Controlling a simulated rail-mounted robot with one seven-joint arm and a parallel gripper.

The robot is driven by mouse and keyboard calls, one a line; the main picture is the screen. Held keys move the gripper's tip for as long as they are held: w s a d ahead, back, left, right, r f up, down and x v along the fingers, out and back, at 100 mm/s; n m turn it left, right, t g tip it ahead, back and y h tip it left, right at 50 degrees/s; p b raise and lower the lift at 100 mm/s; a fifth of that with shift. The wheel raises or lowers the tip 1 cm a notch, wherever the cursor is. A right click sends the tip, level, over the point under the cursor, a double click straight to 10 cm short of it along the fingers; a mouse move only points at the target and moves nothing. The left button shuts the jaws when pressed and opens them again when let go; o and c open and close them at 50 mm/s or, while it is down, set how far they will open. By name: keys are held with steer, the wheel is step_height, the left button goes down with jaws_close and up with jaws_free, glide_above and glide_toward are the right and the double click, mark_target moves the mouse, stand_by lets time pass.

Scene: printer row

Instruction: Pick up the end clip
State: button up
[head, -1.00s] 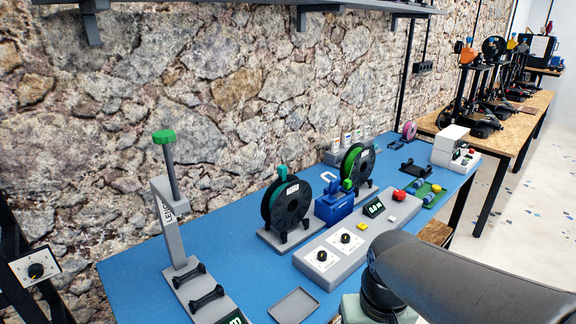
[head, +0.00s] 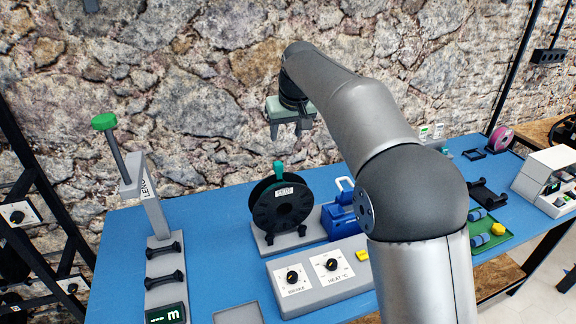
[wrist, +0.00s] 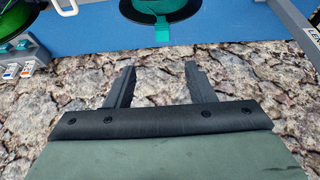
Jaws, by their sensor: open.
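A teal clip (head: 279,170), which looks like the end clip, sits upright on the top rim of a black spool (head: 284,205) in a grey stand. In the wrist view the teal clip (wrist: 162,30) shows beyond the fingertips, roughly centred between them. My gripper (head: 288,131) is open and empty, fingers down, above the spool and apart from the clip. Both fingers also show in the wrist view (wrist: 160,70).
A blue box with a white handle (head: 340,210) stands right of the spool. A grey post with a green knob (head: 104,121) rises at left. A grey control box (head: 318,277) lies in front. The stone wall (head: 180,70) is behind. My arm hides part of the table.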

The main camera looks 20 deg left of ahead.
steer(key=p, duration=0.2)
glide_toward(278, 163)
steer(key=x, duration=0.5)
steer(key=shift+d, duration=0.25)
steer(key=shift+a+p+x, duration=0.2)
steer(key=shift+p+x, duration=0.6)
steer(key=shift+x, duration=1.85)
steer(key=c, duration=1)
